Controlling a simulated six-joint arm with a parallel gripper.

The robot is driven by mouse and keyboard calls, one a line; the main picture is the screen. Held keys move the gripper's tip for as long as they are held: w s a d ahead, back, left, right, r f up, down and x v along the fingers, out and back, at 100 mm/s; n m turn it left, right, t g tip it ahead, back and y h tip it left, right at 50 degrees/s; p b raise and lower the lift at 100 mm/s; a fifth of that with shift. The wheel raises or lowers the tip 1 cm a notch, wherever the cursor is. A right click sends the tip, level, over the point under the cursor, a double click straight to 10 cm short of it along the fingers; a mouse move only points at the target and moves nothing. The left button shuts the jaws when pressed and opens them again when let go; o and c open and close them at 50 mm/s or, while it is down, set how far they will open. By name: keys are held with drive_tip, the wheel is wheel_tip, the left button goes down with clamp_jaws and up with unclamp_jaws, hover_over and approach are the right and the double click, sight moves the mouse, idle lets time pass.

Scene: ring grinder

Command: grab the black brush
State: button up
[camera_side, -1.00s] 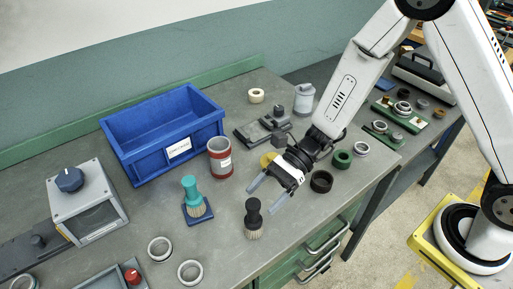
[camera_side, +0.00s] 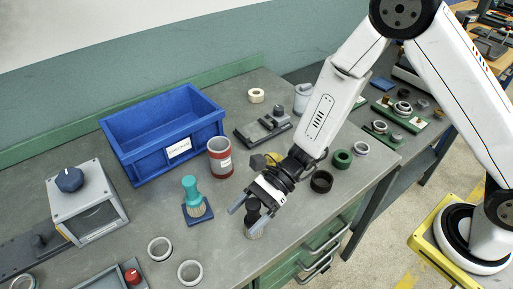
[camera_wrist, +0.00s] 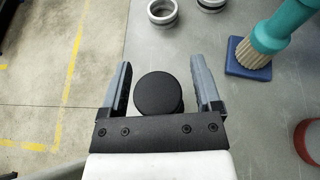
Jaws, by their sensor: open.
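The black brush (camera_side: 254,215) stands upright on the grey bench near its front edge, with pale bristles at its foot. My gripper (camera_side: 250,215) is open and reaches down to it, with a finger on either side of the handle in the side view. In the wrist view the round black top of the brush (camera_wrist: 158,94) lies between the two grey fingers of my gripper (camera_wrist: 160,85). Gaps show on both sides of it, wider on the right.
A teal brush (camera_side: 192,193) on a blue pad stands to the left. A red can (camera_side: 219,160) and a blue bin (camera_side: 165,130) are behind it. Two metal rings (camera_side: 189,271) lie at the front left. A black ring (camera_side: 321,181) lies to the right, near the bench edge.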

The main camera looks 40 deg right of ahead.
sight(247, 224)
idle(0.4)
clamp_jaws()
drive_tip(key=shift+r, duration=0.25)
wheel_tip(247, 224, up, 10)
drive_tip(key=shift+f, duration=0.2)
idle(0.6)
idle(0.5)
